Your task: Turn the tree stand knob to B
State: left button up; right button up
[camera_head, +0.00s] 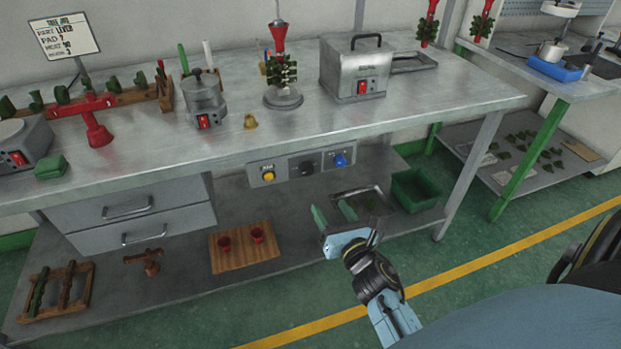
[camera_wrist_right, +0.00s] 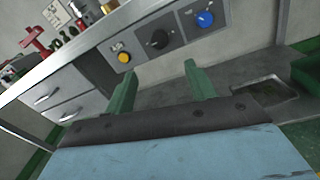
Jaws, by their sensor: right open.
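A grey control panel (camera_head: 283,171) hangs under the front edge of the workbench. It carries a yellow button (camera_head: 268,176), a black knob (camera_head: 307,167) in the middle and a blue knob (camera_head: 341,160) at the right. The wrist view also shows the black knob (camera_wrist_right: 158,39) and the blue knob (camera_wrist_right: 205,19); their labels are too small to read. A stand with a green wax tree (camera_head: 282,70) is on the bench above. My right gripper (camera_head: 333,213) is open and empty, below and in front of the panel, touching neither knob. My left gripper is out of view.
The bench top (camera_head: 380,120) overhangs the panel. Drawers (camera_head: 130,207) are at the left. The space between gripper and panel looks clear.

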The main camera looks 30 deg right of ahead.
aim_at(308, 172)
jog(key=w, duration=0.4)
jog(key=w+d+b, duration=0.1)
jog(key=w, duration=0.3)
jog(key=w+d, duration=0.1)
jog(key=w, duration=0.3)
jog(key=shift+w+d+r, duration=0.1)
jog(key=shift+w+d, duration=0.05)
jog(key=shift+w+b, duration=0.3)
jog(key=shift+w, duration=0.15)
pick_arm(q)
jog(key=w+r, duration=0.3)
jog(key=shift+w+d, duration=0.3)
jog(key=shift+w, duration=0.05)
pick_arm(e)
jog(key=c, duration=1)
